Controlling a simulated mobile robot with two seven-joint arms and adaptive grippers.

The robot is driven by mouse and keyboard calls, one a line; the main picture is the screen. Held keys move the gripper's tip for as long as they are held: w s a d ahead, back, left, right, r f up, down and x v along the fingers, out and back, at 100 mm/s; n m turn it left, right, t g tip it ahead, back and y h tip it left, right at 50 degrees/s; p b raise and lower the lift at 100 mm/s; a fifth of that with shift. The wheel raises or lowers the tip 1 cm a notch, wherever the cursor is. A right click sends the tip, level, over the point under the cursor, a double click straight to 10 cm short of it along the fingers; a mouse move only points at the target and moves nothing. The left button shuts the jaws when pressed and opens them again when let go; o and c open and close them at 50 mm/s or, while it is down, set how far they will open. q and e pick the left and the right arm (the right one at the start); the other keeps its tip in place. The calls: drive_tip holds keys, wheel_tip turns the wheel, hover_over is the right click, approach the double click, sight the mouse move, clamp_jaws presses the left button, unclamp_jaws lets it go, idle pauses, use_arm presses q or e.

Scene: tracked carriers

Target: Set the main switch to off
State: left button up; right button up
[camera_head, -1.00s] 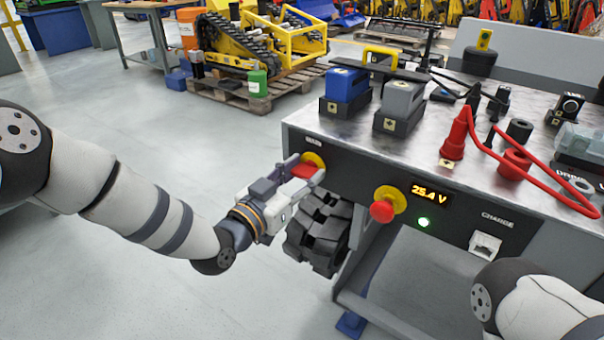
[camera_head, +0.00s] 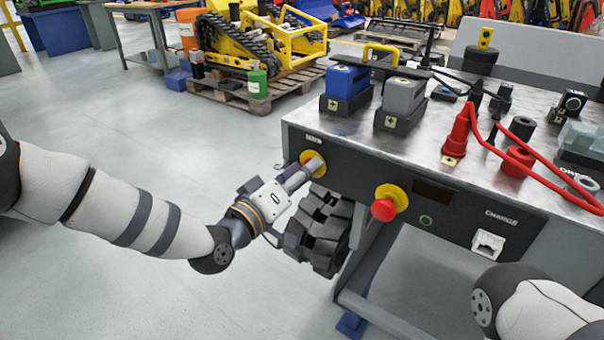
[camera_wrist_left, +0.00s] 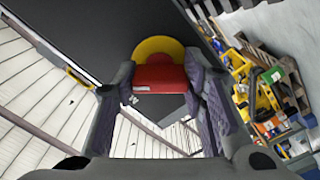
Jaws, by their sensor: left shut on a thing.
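The main switch is on the front panel of the bench, under a small label at its left end. Its yellow round plate (camera_head: 308,156) shows in the head view, with my left gripper (camera_head: 311,168) covering the handle. In the left wrist view the red handle (camera_wrist_left: 158,76) sits between the two fingers, in front of the yellow plate (camera_wrist_left: 158,46). My left gripper (camera_wrist_left: 163,92) is shut on this handle and is rolled about its axis. The voltage display (camera_head: 432,192) is dark and the round lamp (camera_head: 426,220) beneath it is unlit. My right gripper is out of view.
A red mushroom button (camera_head: 384,209) on a yellow plate is right of the switch. A black tracked part (camera_head: 322,232) hangs just below my left gripper. Blue (camera_head: 348,85) and grey (camera_head: 403,98) blocks and red cables stand on the bench top (camera_head: 350,125). Open floor lies left.

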use_arm(q)
drive_tip(key=n+b, duration=0.1)
drive_tip(key=n, duration=0.3)
drive_tip(key=shift+f+n, duration=0.15)
drive_tip(key=shift+n, duration=0.15)
drive_tip(key=shift+n+b, duration=1)
drive_tip(key=shift+n, duration=0.8)
drive_tip(key=o, duration=1.2)
drive_tip(key=shift+c, duration=0.2)
drive_tip(key=v, duration=1.2)
